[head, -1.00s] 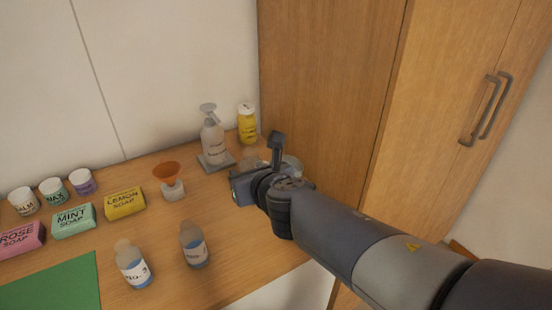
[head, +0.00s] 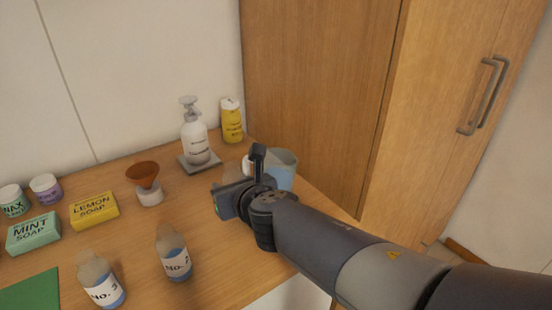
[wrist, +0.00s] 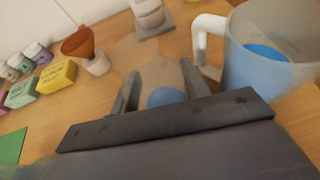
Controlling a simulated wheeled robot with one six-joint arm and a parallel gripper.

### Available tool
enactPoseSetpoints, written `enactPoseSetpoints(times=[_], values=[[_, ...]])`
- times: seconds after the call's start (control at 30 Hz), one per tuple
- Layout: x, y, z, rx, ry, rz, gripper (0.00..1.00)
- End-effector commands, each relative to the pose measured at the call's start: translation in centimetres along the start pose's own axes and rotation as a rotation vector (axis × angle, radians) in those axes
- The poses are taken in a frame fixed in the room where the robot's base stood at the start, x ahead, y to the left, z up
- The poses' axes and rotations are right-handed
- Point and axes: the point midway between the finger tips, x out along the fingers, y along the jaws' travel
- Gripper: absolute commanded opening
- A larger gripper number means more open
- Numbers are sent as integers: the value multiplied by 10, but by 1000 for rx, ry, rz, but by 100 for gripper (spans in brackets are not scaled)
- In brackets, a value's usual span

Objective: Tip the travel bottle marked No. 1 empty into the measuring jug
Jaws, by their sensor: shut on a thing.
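My gripper (wrist: 160,82) is shut on a clear travel bottle (wrist: 152,68) with blue liquid low in it. The bottle's label is hidden, so I cannot read its number. The measuring jug (wrist: 240,82), clear with a white handle, stands just right of the bottle in the wrist view and has blue liquid inside. In the head view the jug (head: 285,170) is partly hidden behind my gripper (head: 236,190). The bottle looks roughly upright, beside the jug and not over its mouth.
Two labelled bottles of blue liquid, a left one (head: 102,284) and a right one (head: 175,258), stand at the front. An orange funnel (head: 143,174), lemon soap (head: 94,211), mint soap (head: 34,233), a pump bottle (head: 196,140) and a yellow bottle (head: 231,122) are around. A cabinet (head: 320,90) borders the right.

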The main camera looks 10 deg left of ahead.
Motion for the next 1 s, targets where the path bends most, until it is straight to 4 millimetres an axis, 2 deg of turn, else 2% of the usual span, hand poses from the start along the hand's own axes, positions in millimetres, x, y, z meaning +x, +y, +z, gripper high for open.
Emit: enactPoseSetpoints(times=[0.27, 0.5, 0.6, 0.9, 1.0], values=[[-2, -3, 3, 53, 12, 20, 19], [-2, -8, 7, 167, 36, 67, 19], [-10, -10, 27, 206, 43, 83, 19], [-23, -15, 61, 324, 69, 132, 19], [-24, -18, 65, 376, 81, 154, 19]])
